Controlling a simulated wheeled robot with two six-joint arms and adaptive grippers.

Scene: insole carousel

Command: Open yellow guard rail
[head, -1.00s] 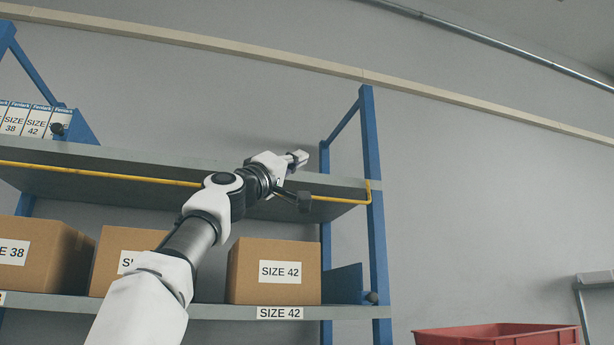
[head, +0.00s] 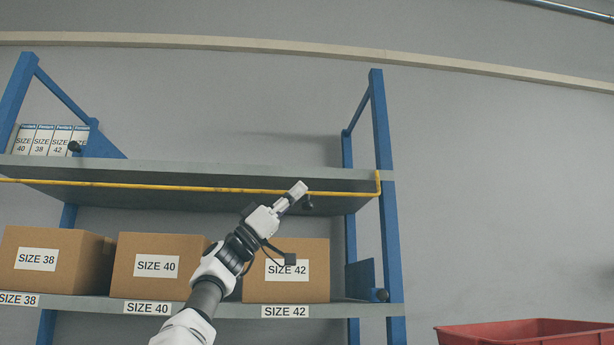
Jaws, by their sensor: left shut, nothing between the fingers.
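The yellow guard rail (head: 222,189) is a thin bar running along the front of the upper shelf, with an upturned end at the right blue post. My left gripper (head: 298,189) is shut and empty. Its tip appears at the rail towards its right end, in front of the shelf edge; I cannot tell whether it touches the rail. The rail's left end is outside the head view. My right gripper is not in view.
The upper shelf (head: 150,168) holds several small shoe boxes (head: 52,140) at the left; its right part is bare. Cartons marked SIZE 38 (head: 50,283), SIZE 40 (head: 150,286) and SIZE 42 (head: 312,285) stand on the lower shelf. A red crate (head: 525,333) is at the lower right.

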